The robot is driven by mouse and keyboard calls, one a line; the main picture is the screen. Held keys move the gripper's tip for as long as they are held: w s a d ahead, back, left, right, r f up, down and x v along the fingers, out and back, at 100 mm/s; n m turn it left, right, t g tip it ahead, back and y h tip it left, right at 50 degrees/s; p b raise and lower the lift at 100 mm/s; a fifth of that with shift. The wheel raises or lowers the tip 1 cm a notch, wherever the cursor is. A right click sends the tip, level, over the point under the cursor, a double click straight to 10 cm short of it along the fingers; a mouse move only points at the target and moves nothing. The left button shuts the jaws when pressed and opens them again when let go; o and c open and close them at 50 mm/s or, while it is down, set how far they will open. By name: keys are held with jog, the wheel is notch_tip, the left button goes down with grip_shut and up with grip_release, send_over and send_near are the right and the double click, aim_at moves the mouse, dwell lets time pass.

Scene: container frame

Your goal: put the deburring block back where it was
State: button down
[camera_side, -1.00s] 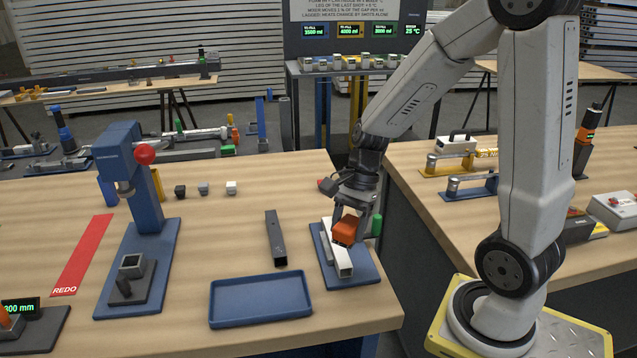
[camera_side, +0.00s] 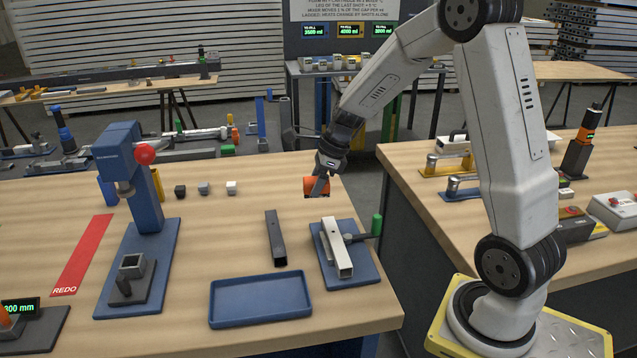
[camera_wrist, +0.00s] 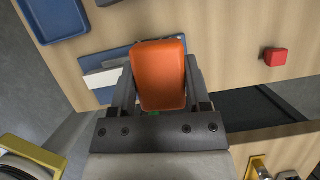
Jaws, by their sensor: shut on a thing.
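The orange deburring block (camera_side: 316,187) is held between the fingers of my gripper (camera_side: 318,190), above the far right part of the bench. In the wrist view the orange block (camera_wrist: 159,75) fills the space between the two fingers of my gripper (camera_wrist: 158,85). A light metal square tube (camera_side: 338,250) lies in the blue fixture (camera_side: 362,270) with a green-handled clamp (camera_side: 376,225). The fixture is below and nearer the camera than the block. The block's former resting place cannot be told from these frames.
A dark square tube (camera_side: 275,238) and an empty blue tray (camera_side: 260,298) lie left of the fixture. A blue press (camera_side: 147,190) with a red knob stands further left. A red cube (camera_wrist: 275,57) shows on the bench in the wrist view.

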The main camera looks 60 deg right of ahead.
jog(key=shift+w+d+r+m+t+h, duration=0.15)
jog(key=shift+w+d+m+h, duration=0.1)
jog(key=shift+w+d+m, duration=0.7)
jog(key=shift+w+d+m+t+h, duration=0.15)
jog(key=shift+w+d+m+h, duration=0.1)
jog(key=shift+w+d+m, duration=0.6)
jog(key=shift+w+a, duration=0.15)
jog(key=shift+a, duration=0.05)
jog(key=shift+w, duration=0.1)
send_over(277, 200)
jog(key=s, duration=0.2)
jog(key=shift+w+d+f, duration=0.1)
jog(key=shift+f, duration=2.25)
jog(key=shift+w+d+f, duration=0.1)
jog(key=shift+f, duration=2.2)
jog(key=shift+f, duration=0.1)
jog(key=shift+w+f, duration=0.2)
jog(key=shift+d+f, duration=0.1)
jog(key=shift+f, duration=1.45)
jog(key=shift+f, duration=0.15)
